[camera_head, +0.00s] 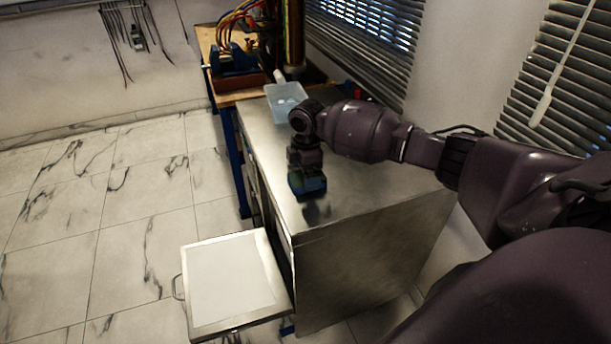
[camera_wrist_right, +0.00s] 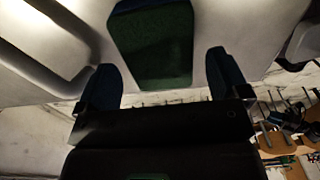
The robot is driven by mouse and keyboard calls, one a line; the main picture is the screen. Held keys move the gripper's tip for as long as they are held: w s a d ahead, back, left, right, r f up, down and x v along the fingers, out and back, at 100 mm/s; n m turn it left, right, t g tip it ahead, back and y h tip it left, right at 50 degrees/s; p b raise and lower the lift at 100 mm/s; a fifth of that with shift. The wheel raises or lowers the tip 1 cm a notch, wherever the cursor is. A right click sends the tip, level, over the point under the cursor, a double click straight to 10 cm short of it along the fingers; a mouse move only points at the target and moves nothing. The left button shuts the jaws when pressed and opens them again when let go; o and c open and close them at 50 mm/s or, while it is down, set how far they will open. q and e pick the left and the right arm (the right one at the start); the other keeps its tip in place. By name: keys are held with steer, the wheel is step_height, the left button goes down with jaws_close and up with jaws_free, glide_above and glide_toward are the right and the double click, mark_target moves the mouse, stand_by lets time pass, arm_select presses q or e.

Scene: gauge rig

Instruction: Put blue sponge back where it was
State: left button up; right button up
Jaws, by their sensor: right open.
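The sponge (camera_wrist_right: 152,45), green-faced with blue edges, shows in the right wrist view just beyond and between my two spread fingers. My right gripper (camera_wrist_right: 166,80) is open, and no finger visibly presses on the sponge. In the head view my right gripper (camera_head: 306,172) points down over the metal cabinet top (camera_head: 365,195), close to its left edge. A dark blue and green block shows at its tips; finger and sponge are hard to tell apart there. Whether the sponge touches the cabinet top is unclear. My left gripper is out of view.
A light blue translucent bin (camera_head: 285,98) with pale items stands at the cabinet's far end. A drawer (camera_head: 266,262) with a white inside is pulled out at the near left. A wooden workbench (camera_head: 208,42) with a blue vise (camera_head: 235,62) stands behind. Window blinds line the right.

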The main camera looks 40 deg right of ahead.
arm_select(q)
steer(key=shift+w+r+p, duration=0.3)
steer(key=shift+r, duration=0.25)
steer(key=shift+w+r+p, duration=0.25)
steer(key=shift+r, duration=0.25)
arm_select(e)
step_height(320, 180, up, 10)
steer(key=shift+d+r, duration=0.15)
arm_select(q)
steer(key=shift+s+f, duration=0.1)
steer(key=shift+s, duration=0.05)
